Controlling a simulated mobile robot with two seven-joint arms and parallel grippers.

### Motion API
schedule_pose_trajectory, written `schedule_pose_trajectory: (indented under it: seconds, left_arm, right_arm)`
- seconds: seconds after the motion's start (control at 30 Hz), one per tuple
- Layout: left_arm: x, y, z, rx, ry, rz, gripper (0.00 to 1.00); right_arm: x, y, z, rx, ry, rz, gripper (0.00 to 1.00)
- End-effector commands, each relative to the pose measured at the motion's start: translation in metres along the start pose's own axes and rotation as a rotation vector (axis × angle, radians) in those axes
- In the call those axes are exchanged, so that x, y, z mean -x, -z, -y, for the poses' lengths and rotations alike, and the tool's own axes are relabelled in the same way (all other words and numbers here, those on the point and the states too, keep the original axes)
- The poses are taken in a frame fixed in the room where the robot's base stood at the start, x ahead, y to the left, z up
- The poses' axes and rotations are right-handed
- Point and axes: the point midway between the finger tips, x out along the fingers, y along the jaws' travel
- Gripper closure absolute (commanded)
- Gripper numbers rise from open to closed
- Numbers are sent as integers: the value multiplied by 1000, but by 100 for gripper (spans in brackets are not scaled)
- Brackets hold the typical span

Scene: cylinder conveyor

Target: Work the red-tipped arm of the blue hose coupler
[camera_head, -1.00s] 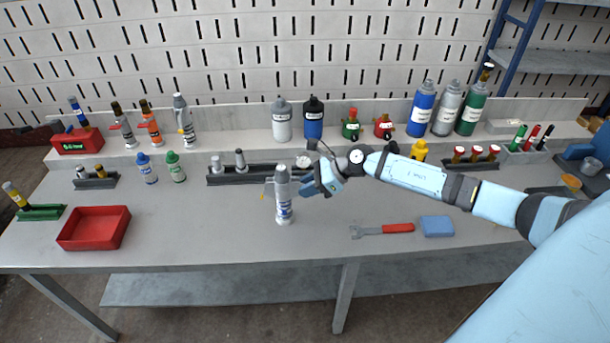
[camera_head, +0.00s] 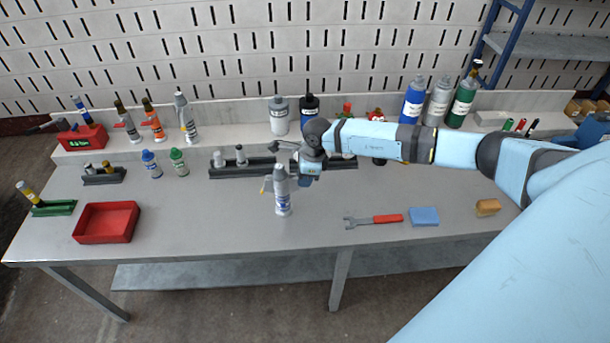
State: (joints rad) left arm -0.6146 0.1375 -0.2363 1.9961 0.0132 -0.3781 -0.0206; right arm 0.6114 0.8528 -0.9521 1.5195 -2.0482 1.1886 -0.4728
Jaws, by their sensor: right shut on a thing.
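A grey-white cylinder (camera_head: 282,203) with a blue label stands upright on the bench near the middle. A small yellow-tipped part sticks out at its left side. My right gripper (camera_head: 291,180) is shut on its upper part, reaching in from the right. My forearm and wrist hide the fingers in part. I cannot clearly make out a blue coupler with a red-tipped arm. A dark blue bottle (camera_head: 310,107) stands on the back ledge, partly behind my wrist. My left gripper is not in view.
A wrench with a red handle (camera_head: 387,218), a blue block (camera_head: 424,216) and an orange block (camera_head: 488,207) lie to the right. A red tray (camera_head: 103,239) lies at the left. A dark rack (camera_head: 225,171) stands behind the cylinder. The front middle is clear.

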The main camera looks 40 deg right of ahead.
Motion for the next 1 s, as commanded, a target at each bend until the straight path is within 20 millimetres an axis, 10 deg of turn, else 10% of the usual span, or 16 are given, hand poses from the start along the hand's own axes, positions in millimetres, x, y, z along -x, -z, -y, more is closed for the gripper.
schedule_pose_trajectory:
  seconds: [0.6, 0.63, 0.73, 1.0]
  left_arm:
    - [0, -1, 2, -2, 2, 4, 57]
    - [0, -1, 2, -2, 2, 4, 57]
    - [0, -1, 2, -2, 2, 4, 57]
    - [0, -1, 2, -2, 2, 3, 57]
  right_arm:
    - [0, 0, -1, 1, -3, -46, 100]
    - [0, 0, -1, 1, -3, -46, 77]
    - [0, 0, -1, 1, -3, -46, 54]
    - [1, -1, -1, 0, -2, -45, 53]
